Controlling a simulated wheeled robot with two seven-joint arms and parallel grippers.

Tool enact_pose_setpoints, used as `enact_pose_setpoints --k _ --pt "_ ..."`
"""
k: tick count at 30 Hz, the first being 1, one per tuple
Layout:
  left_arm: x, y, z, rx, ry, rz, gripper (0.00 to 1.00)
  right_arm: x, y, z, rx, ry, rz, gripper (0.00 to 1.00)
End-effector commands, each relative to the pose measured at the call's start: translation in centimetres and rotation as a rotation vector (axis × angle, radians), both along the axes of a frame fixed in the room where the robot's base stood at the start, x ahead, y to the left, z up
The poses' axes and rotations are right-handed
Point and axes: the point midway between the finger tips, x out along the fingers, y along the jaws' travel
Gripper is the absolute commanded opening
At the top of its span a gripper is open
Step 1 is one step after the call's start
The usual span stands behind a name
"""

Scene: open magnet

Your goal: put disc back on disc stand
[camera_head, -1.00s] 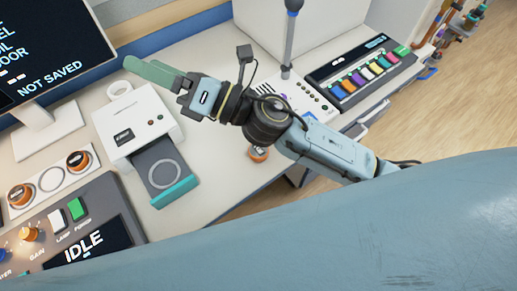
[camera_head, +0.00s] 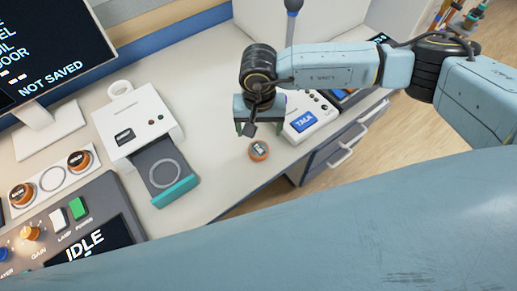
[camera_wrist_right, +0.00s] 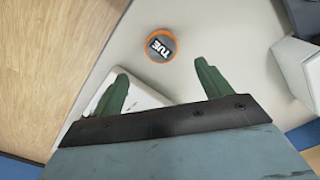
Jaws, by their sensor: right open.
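An orange-rimmed disc (camera_head: 258,151) with a dark top and a white label lies on the table near its front edge. In the right wrist view the disc (camera_wrist_right: 161,45) reads "TUE" and lies beyond the fingertips, between their lines. My right gripper (camera_head: 246,133) is open and empty, pointing down just behind the disc; its green fingers also show in the right wrist view (camera_wrist_right: 161,82). The disc stand (camera_head: 51,180) is a white strip at the left with two orange discs (camera_head: 78,161) (camera_head: 21,194) and an empty ring between them. My left gripper is not in view.
A white device (camera_head: 136,122) has its dark drawer (camera_head: 164,172) open, with an empty ring on it. A control panel reading "IDLE" (camera_head: 90,225) stands front left, below a monitor (camera_head: 48,45). A box with a blue "TALA" screen (camera_head: 305,122) is right of the disc.

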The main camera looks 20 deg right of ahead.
Motion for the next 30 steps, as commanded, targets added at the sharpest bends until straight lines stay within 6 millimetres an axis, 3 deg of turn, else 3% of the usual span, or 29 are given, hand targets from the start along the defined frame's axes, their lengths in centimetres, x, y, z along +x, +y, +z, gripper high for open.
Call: enact_pose_setpoints --k 6,13,21,30 --pt "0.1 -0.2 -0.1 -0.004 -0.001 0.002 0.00 -0.1 0.1 -3.9 0.002 0.004 -0.002 0.77" --pt "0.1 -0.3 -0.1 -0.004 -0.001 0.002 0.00 -0.1 0.1 -5.5 0.003 0.003 -0.002 0.77" --pt "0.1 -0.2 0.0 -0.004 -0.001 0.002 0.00 -0.3 0.2 -9.4 0.004 0.004 -0.002 0.77" --pt "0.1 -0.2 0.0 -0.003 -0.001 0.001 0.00 -0.3 0.2 -10.0 0.006 0.002 -0.001 0.77"
